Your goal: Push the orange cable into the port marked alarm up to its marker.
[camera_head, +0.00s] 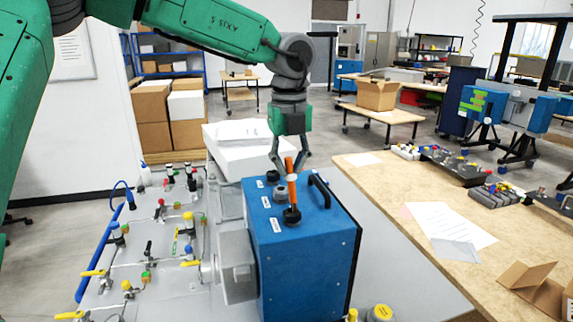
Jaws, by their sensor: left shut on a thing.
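The blue analyser box (305,258) stands in the middle, with a row of ports and small white labels on its top. The label print is too small to read, so I cannot tell which port is marked alarm. The orange cable (292,190) stands upright, with a pale band partway up it. Its lower end meets the front black port (291,215); how deep it sits is hidden. My left gripper (289,163) points down behind the box's top edge and is shut on the upper part of the cable. My right gripper is not in view.
A black handle (319,188) rises on the box top, right of the cable. A grey panel (170,285) with valves and fittings lies left. A wooden table (400,215) with papers and parts is right. White boxes (238,150) stand behind the analyser.

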